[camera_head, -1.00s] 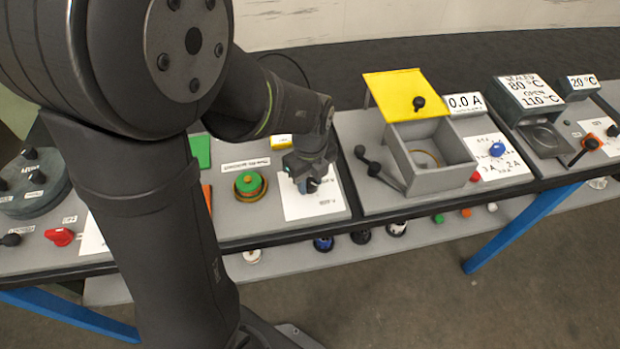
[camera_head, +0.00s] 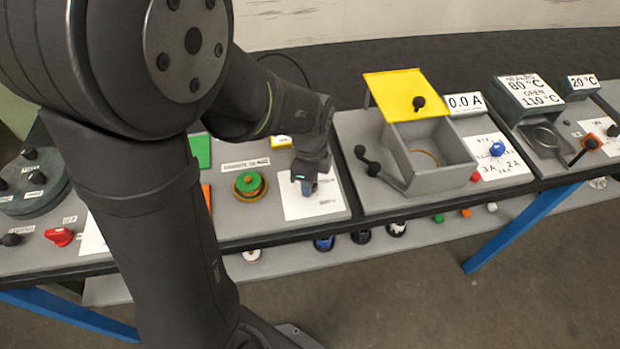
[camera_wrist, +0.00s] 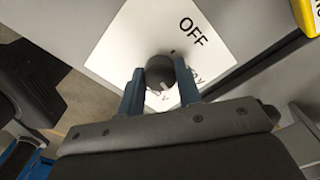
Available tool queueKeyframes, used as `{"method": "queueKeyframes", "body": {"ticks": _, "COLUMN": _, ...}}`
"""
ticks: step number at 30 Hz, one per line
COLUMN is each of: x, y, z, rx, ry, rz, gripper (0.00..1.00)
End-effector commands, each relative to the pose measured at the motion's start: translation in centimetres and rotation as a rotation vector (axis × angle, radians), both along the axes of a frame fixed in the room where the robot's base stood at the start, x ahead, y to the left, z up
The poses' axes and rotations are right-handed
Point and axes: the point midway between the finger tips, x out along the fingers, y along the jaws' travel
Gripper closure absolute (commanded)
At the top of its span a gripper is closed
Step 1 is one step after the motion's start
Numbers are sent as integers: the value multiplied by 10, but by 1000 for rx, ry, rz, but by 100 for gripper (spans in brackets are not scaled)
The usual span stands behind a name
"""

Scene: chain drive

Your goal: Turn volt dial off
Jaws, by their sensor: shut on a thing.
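The volt dial (camera_wrist: 159,70) is a dark round knob on a white label plate (camera_wrist: 140,30) marked OFF. In the wrist view my gripper (camera_wrist: 158,85) has its two blue fingers on either side of the dial, shut on it. The lower part of the dial and some of the label's lettering are hidden by the fingers. In the head view my gripper (camera_head: 306,186) is over the white label plate (camera_head: 325,203), and the dial is hidden beneath it.
A green and orange round button (camera_head: 249,184) stands left of the label plate. A grey box with a raised yellow lid (camera_head: 405,92) and a black lever (camera_head: 372,167) stand to the right.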

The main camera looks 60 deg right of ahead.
Motion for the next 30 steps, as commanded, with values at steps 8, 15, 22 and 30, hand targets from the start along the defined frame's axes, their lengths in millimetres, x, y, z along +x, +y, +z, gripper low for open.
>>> {"method": "queueKeyframes", "body": {"ticks": 8, "x": 0, "y": 0, "z": 0, "rx": -1, "ry": 1, "rz": 260, "gripper": 91}}
{"method": "queueKeyframes", "body": {"ticks": 15, "x": 0, "y": 0, "z": 0, "rx": -1, "ry": 1, "rz": 489, "gripper": 91}}
{"method": "queueKeyframes", "body": {"ticks": 22, "x": 0, "y": 0, "z": 1, "rx": -1, "ry": 0, "rz": 707, "gripper": 91}}
{"method": "queueKeyframes", "body": {"ticks": 30, "x": 0, "y": 0, "z": 1, "rx": -1, "ry": 0, "rz": 963, "gripper": 91}}
